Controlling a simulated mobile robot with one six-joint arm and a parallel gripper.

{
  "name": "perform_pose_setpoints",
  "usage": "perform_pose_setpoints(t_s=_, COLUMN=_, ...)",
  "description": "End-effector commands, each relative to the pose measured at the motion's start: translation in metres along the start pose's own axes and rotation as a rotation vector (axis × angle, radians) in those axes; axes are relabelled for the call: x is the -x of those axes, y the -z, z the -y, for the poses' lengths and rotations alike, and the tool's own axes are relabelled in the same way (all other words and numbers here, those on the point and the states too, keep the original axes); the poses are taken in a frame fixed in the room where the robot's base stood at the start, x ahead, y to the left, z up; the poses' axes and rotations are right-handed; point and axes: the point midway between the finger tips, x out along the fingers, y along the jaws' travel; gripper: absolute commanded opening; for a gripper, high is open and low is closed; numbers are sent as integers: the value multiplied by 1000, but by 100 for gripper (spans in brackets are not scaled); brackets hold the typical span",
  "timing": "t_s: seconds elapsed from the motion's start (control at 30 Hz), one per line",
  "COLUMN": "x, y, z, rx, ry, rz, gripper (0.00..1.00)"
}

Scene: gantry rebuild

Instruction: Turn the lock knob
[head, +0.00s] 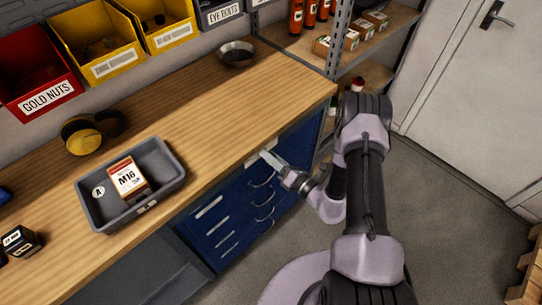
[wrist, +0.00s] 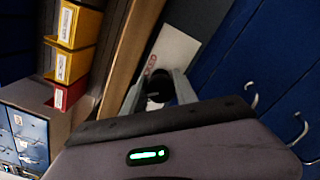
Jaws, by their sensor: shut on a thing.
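The lock knob (wrist: 158,86) is a small black round part on a pale plate (wrist: 176,48), seen in the wrist view. My gripper (wrist: 158,95) has one grey finger on each side of the knob and is shut on it. In the head view my gripper (head: 272,160) reaches the top of the blue drawer cabinet (head: 232,222), just under the bench edge. The knob itself is hidden there, and only part of the pale plate (head: 251,160) shows. I cannot tell how far the knob is turned.
The wooden bench top (head: 200,105) overhangs close above my gripper. Drawer handles (head: 264,198) stick out below it. A grey tray (head: 165,190) with an M16 box (head: 127,178) and a metal bowl (head: 237,52) stand on the bench. Open floor (head: 455,200) lies to the right.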

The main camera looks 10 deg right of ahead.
Motion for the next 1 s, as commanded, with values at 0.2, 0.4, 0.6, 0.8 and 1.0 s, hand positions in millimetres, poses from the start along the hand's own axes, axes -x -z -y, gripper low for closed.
perform_pose_setpoints(t_s=0.2, x=0, y=0, z=1, rx=-200, ry=1, rz=-1, gripper=0)
perform_pose_setpoints(t_s=0.4, x=0, y=1, z=1, rx=-377, ry=1, rz=-1, gripper=0)
perform_pose_setpoints(t_s=0.6, x=0, y=1, z=2, rx=-522, ry=1, rz=-1, gripper=0)
perform_pose_setpoints(t_s=0.8, x=0, y=2, z=2, rx=-625, ry=1, rz=-1, gripper=0)
perform_pose_setpoints(t_s=1.0, x=0, y=2, z=3, rx=-682, ry=1, rz=-1, gripper=0)
